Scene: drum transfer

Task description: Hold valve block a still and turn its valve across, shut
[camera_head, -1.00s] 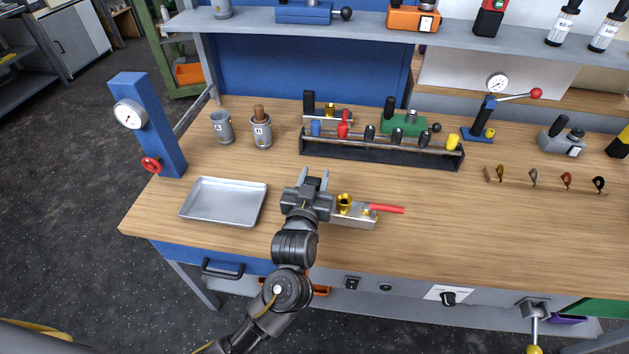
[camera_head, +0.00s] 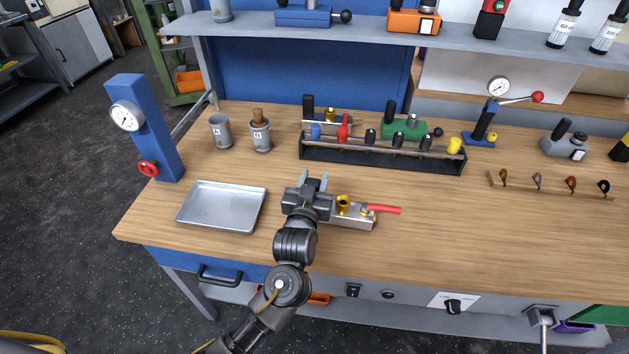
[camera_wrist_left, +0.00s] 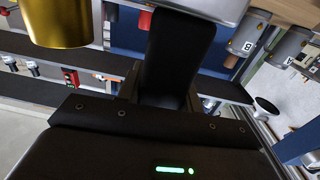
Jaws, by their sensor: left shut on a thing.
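A silver valve block (camera_head: 352,219) lies on the bench in front of the rack, with a brass fitting (camera_head: 343,204) on top. Its red lever (camera_head: 384,209) points right, roughly along the block and past its right end. I cannot read a letter on it. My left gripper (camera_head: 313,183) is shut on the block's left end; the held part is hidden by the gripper. In the left wrist view a brass cylinder (camera_wrist_left: 60,22) fills the upper left, and a dark finger-like part stands in the middle. My right gripper is not in view.
An empty metal tray (camera_head: 222,206) lies to the left. Behind stands a black rack (camera_head: 380,158) with coloured knobs, and a similar block with a black post (camera_head: 308,107) is behind it. Two grey cups stand at back left. The bench right of the lever is clear.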

